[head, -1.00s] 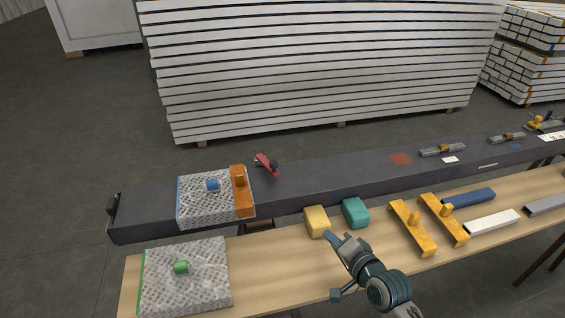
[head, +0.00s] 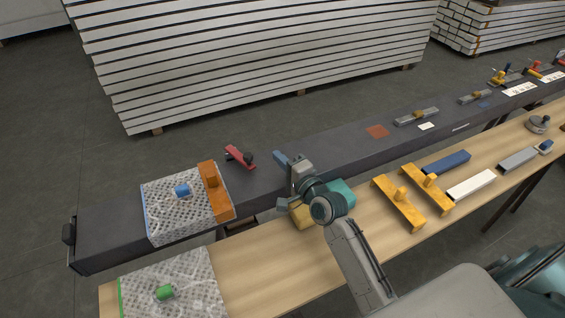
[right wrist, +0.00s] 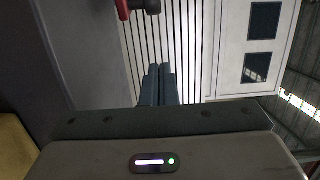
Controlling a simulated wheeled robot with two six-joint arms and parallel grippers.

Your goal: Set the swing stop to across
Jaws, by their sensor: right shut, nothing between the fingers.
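The swing stop, which I take to be the red bar (head: 238,154) with a black knob, sits at the far edge of the dark beam (head: 330,158). Its bar slants down to the right in the head view, at an angle to the beam. In the right wrist view, part of the red piece and its black knob (right wrist: 152,6) show at the top edge. My right gripper (head: 281,160) is shut and empty, above the beam to the right of the stop and apart from it. Its closed fingers show in the right wrist view (right wrist: 159,84). My left gripper is out of view.
An orange bracket (head: 216,196) and a perforated plate (head: 165,215) lie on the beam left of the stop. Yellow (head: 302,214) and teal (head: 343,190) blocks lie behind my right arm on the wooden bench (head: 260,270). Stacked white panels (head: 250,60) stand behind.

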